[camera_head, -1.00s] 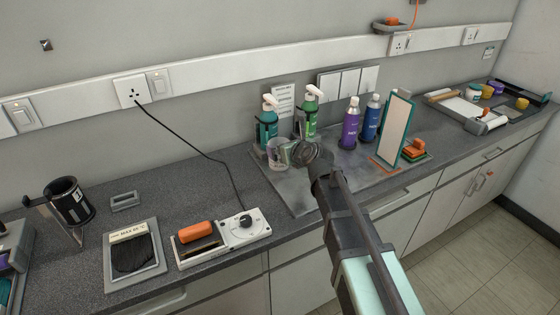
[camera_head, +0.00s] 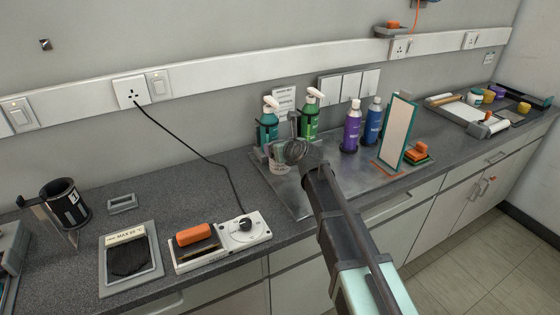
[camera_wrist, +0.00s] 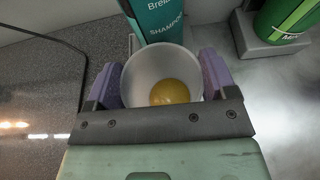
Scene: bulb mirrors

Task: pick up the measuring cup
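The measuring cup (camera_head: 279,161) is a pale, see-through cup on the grey metal tray, in front of the teal bottle. In the wrist view the cup (camera_wrist: 162,72) is seen from above, upright, with a yellow patch at its bottom. My gripper (camera_head: 290,152) is at the cup in the head view, partly covering it. In the wrist view the two purple fingers of my gripper (camera_wrist: 160,80) stand on either side of the cup, close to its wall. I cannot tell whether they press on it.
Purple (camera_head: 351,130) and blue (camera_head: 372,124) bottles and a mirror (camera_head: 397,132) stand to the right. A dial device (camera_head: 243,229) with a black cable lies front left.

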